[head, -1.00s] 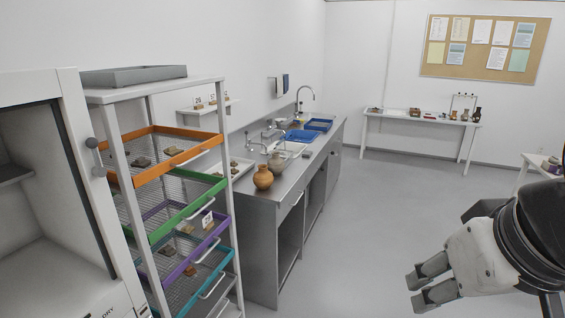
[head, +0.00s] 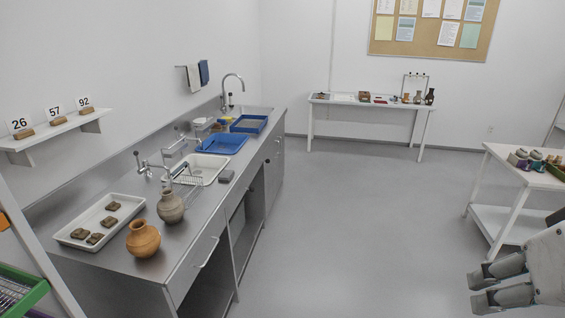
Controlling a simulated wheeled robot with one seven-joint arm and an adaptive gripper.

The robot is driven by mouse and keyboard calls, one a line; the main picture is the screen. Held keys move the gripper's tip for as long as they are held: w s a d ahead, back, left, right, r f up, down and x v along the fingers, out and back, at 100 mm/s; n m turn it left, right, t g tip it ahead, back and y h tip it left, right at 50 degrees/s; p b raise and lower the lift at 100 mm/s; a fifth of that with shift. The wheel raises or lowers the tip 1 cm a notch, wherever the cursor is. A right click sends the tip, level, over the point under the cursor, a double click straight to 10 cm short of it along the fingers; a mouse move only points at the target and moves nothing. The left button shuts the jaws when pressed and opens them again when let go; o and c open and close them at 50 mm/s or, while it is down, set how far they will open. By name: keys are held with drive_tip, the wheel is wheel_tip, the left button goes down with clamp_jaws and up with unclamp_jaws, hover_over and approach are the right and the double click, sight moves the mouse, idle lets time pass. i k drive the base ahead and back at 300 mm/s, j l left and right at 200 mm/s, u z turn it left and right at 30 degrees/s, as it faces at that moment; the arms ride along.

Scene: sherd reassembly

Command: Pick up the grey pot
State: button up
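The grey pot (head: 171,206) stands upright on the steel counter (head: 201,215), just behind an orange-brown pot (head: 143,239). It looks grey-brown, with a round body and a narrow neck. My gripper (head: 484,290) is at the lower right of the head view, far from the pot and over the floor. Its two fingers are apart with nothing visible between them.
A white tray with sherds (head: 72,241) lies left of the pots. A white table (head: 512,165) stands at right. The floor between is clear.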

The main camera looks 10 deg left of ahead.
sight(171, 208)
drive_tip(key=i+l+u, duration=0.1)
drive_tip(key=i+u, duration=0.25)
drive_tip(key=i, duration=0.2)
drive_tip(key=i+l+u, duration=0.2)
drive_tip(key=i+u, duration=0.15)
drive_tip(key=i, duration=0.2)
drive_tip(key=i+u, duration=0.25)
drive_tip(key=u, duration=0.25)
drive_tip(key=i+l+u, duration=0.2)
drive_tip(key=u, duration=0.3)
drive_tip(key=i+l+u, duration=0.2)
drive_tip(key=u, duration=0.3)
drive_tip(key=i+l+u, duration=0.2)
drive_tip(key=l+u, duration=0.15)
drive_tip(key=u, duration=0.15)
drive_tip(key=i+l+u, duration=0.25)
drive_tip(key=l+u, duration=0.3)
drive_tip(key=i+l+u, duration=0.1)
drive_tip(key=l+u, duration=0.15)
